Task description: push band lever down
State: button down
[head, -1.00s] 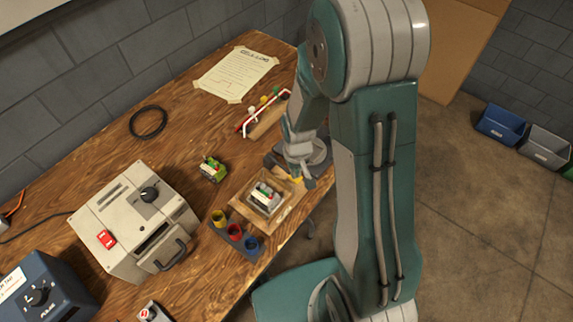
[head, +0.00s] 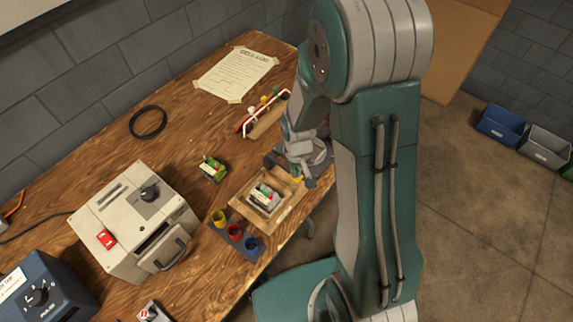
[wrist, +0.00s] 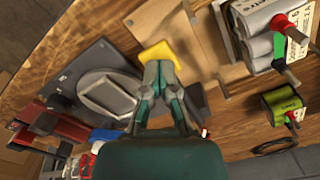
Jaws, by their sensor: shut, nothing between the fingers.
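The yellow lever (head: 299,178) sits at the right end of the wooden fixture (head: 240,205), near the table's front edge. My gripper (head: 300,172) is at the lever, its fingers partly hidden by my wrist in the head view. In the wrist view the shut fingertips (wrist: 159,75) are against or just over the yellow lever (wrist: 160,54), with nothing between them. A pale battery pack with red and green terminals (head: 265,196) sits in the fixture; it also shows in the wrist view (wrist: 268,20). Whether fingertips and lever touch is unclear.
A dark plate with a round grey dish (head: 318,152) lies close behind my gripper. Yellow, red and blue cups (head: 235,232) stand in front of the fixture. A green battery (head: 213,168) and a grey charger box (head: 130,220) are to the left.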

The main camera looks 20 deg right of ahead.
jog(key=shift+r, duration=3.6)
jog(key=s+r+t, duration=0.2)
jog(key=s+r, duration=0.5)
jog(key=r, duration=0.4)
jog(key=s+r+m+t, duration=0.1)
jog(key=s+r+t, duration=0.2)
jog(key=s+r, duration=0.4)
notch_tip(320, 180, up, 4)
jog(key=shift+t, duration=0.3)
